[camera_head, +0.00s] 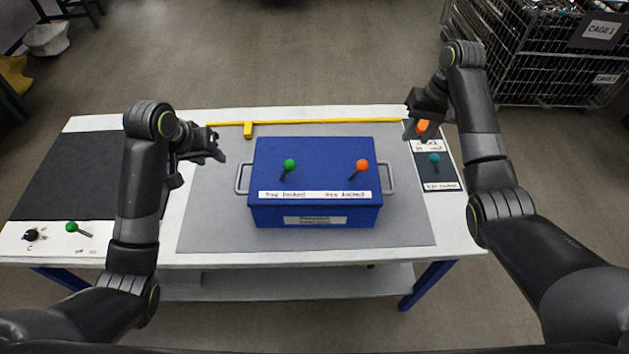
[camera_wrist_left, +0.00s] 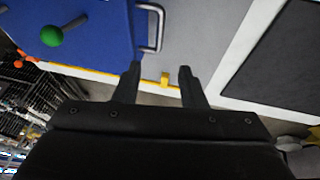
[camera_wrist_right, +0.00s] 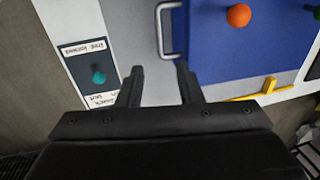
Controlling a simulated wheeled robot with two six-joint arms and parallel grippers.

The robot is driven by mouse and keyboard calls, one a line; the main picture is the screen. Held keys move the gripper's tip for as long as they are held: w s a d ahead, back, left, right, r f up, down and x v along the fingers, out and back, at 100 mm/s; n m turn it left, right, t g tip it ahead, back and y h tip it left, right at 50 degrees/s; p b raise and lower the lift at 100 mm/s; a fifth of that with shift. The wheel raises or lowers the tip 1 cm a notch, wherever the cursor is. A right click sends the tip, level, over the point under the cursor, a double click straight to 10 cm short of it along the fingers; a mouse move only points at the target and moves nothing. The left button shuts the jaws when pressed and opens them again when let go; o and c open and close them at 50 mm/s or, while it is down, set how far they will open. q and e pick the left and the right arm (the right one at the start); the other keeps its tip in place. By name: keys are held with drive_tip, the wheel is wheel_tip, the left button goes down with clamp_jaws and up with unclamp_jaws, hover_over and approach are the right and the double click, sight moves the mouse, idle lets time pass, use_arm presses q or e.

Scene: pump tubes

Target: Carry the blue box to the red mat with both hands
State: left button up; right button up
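The blue box (camera_head: 315,180) stands on a grey mat (camera_head: 215,215) in the middle of the table, with a metal handle on each side. My left gripper (camera_head: 217,147) is open and empty, left of the left handle (camera_head: 242,178). The left wrist view shows that handle (camera_wrist_left: 152,27) beyond its parted fingers (camera_wrist_left: 158,82). My right gripper (camera_head: 413,118) is open and empty, to the right of and behind the right handle (camera_head: 388,178). The right wrist view shows that handle (camera_wrist_right: 166,32) beyond its fingers (camera_wrist_right: 161,82). I see no red mat; a black mat (camera_head: 75,175) lies at the left.
The box top carries a green knob (camera_head: 289,165) and an orange knob (camera_head: 362,166). A yellow bar (camera_head: 320,122) runs behind the box. A labelled panel with a teal knob (camera_head: 434,159) is at the right. Wire cages (camera_head: 545,60) stand beyond the table.

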sight(238, 175)
idle(0.3)
